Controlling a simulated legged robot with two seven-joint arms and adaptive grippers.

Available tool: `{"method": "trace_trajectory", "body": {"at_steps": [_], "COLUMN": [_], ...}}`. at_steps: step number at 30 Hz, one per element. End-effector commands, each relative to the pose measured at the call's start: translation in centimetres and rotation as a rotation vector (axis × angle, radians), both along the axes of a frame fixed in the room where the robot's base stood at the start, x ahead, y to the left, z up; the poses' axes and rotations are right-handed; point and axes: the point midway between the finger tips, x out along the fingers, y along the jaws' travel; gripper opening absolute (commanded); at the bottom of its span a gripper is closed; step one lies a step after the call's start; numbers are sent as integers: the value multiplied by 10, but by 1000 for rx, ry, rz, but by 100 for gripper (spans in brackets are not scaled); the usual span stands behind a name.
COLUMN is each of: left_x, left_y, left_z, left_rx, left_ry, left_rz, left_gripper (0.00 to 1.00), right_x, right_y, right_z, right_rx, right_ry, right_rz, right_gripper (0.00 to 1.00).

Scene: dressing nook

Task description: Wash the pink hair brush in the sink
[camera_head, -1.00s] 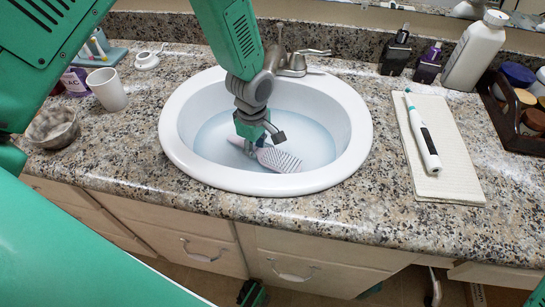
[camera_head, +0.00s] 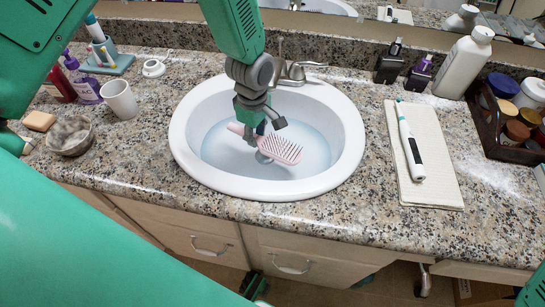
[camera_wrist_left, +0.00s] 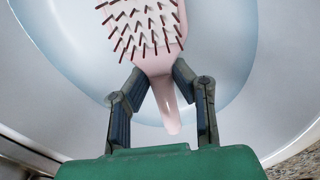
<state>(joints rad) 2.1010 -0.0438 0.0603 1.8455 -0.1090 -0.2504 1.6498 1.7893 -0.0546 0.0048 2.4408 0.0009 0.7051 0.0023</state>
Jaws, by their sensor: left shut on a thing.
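The pink hair brush (camera_head: 281,149) is over the water in the white sink (camera_head: 183,155), its bristled face turned up and its head pointing right. My left gripper (camera_head: 256,128) reaches down into the basin and is shut on the brush's handle. In the left wrist view the brush (camera_wrist_left: 150,28) shows its dark-tipped bristles, and its handle runs between the two fingers of the gripper (camera_wrist_left: 160,95). I cannot tell exactly how far the brush is from the water surface. My right gripper is not in view.
The faucet (camera_head: 292,70) stands behind the basin. A white cup (camera_head: 120,100) and a bowl (camera_head: 71,136) are on the left. An electric toothbrush (camera_head: 410,145) lies on a folded towel (camera_head: 440,190) at right. Bottles and a basket (camera_head: 485,130) stand farther right.

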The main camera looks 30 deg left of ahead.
Motion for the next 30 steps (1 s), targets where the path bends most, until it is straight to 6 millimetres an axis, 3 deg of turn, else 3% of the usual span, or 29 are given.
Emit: {"method": "trace_trajectory", "body": {"at_steps": [30], "left_x": [0], "left_y": [0], "left_z": [84], "left_rx": [0], "left_ry": [-1], "left_rz": [0], "left_gripper": [0], "right_x": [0], "right_y": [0], "right_z": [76], "right_rx": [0], "right_ry": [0], "right_rz": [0], "right_gripper": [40]}}
